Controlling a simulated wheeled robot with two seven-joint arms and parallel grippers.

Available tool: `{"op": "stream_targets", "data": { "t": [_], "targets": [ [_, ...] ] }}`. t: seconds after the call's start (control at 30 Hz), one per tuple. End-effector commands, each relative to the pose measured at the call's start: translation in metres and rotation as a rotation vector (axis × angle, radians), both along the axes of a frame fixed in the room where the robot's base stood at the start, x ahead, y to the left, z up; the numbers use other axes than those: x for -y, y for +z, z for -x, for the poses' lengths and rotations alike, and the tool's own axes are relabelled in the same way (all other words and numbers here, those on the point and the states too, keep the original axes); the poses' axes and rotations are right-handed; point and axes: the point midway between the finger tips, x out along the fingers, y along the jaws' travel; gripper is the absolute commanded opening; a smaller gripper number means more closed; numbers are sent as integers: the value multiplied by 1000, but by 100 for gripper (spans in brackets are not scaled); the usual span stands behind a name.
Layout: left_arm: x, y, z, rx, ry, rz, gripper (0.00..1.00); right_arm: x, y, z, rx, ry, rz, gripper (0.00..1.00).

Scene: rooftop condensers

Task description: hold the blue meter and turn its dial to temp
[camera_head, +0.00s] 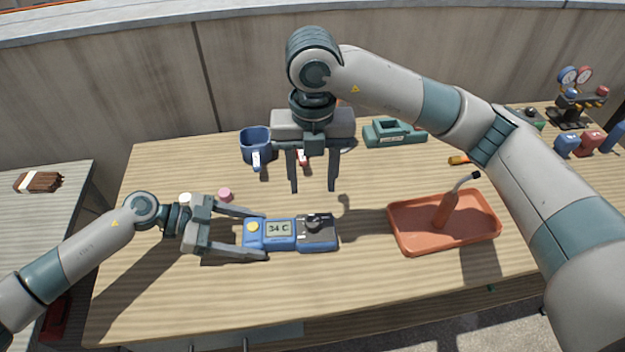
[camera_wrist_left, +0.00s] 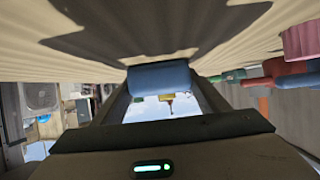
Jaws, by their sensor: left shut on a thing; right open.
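The blue meter (camera_head: 288,234) lies on the wooden table, its display reading "34 C". A yellow button (camera_head: 253,227) is at its left end, and a black dial (camera_head: 316,224) sits on a dark panel at its right end. My left gripper (camera_head: 256,235) is shut on the meter's left end from the left. In the left wrist view the meter's blue end (camera_wrist_left: 160,77) shows between the fingers. My right gripper (camera_head: 313,188) is open and empty, pointing down above and behind the dial. The dial's exact setting is too small to read.
An orange tray (camera_head: 403,240) with an orange bottle (camera_head: 444,211) stands to the right. Behind are a blue cup (camera_head: 255,143) and a green case (camera_head: 393,133). A pink cap (camera_head: 224,194) lies near my left gripper. A gauge set (camera_head: 577,103) stands far right.

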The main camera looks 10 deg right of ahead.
Motion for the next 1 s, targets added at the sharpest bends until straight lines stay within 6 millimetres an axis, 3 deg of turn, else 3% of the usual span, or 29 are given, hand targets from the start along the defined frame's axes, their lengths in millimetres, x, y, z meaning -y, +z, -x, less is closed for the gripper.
{"op": "stream_targets", "data": {
  "t": [0.17,0.2,0.3,0.5,0.57,1.0],
  "targets": [
    [0,0,1,-2,-1,0,47,0,0,0,0,0,0,45],
    [0,0,1,-2,-1,0,70,0,0,0,0,0,0,45],
    [0,0,1,-2,-1,0,89,0,0,0,0,0,0,45],
    [0,0,0,0,-1,0,89,0,0,0,0,0,0,45],
    [0,0,0,0,-1,0,100,0,0,0,0,0,0,45],
    [-10,6,-1,0,1,-2,100,0,5,0,0,0,0,45]
  ]
}}
